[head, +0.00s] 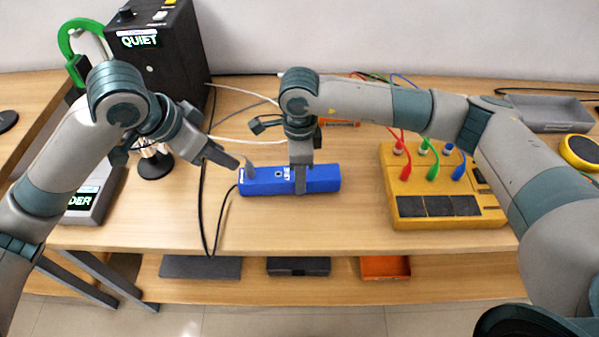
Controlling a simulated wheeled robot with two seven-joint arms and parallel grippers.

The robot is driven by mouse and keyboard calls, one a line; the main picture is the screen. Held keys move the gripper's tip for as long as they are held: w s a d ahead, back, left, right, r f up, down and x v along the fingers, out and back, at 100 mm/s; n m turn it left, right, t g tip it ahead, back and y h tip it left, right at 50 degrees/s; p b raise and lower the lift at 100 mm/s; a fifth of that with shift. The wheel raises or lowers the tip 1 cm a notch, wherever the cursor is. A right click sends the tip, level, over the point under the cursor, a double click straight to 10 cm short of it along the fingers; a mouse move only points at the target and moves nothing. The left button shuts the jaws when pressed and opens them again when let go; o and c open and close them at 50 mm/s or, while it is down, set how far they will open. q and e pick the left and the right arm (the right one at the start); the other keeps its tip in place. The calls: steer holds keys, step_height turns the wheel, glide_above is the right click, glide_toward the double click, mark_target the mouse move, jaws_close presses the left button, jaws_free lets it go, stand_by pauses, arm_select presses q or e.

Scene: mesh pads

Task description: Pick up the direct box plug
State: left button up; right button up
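The direct box looks to be the long blue box (324,180) lying on the table, with pale lettering on its top. A black cable (221,219) runs to its left end; the plug itself is hard to make out there. My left gripper (236,162) is just above and left of that end, pointing down to the right. A small grey piece at the box's left end may be its fingertip. My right gripper (300,184) points down over the middle of the box and covers part of it. Neither finger gap shows clearly.
A yellow unit (448,208) with red, green and blue plugs stands at right. A black QUIET box (160,60) stands back left, with a green clamp-like thing (70,38) beside it. A grey tray (545,113) is back right. Cables cross the table (345,236) behind the blue box.

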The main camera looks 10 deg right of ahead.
mark_target(249, 165)
arm_select(q)
steer(key=shift+o, duration=0.9)
steer(key=shift+w+r+m+g, duration=0.3)
steer(key=shift+w+m+g, duration=0.15)
steer(key=shift+m, duration=0.5)
steer(key=shift+w+r+m+g, duration=0.35)
steer(key=shift+m+g, duration=0.15)
steer(key=shift+m, duration=0.5)
steer(key=shift+w+r+m+g, duration=0.3)
steer(key=shift+w+m+g, duration=0.15)
steer(key=shift+m, duration=0.5)
steer(key=shift+x, duration=3.4)
steer(key=shift+a, duration=0.1)
steer(key=shift+x, duration=2.65)
steer(key=shift+w, duration=0.15)
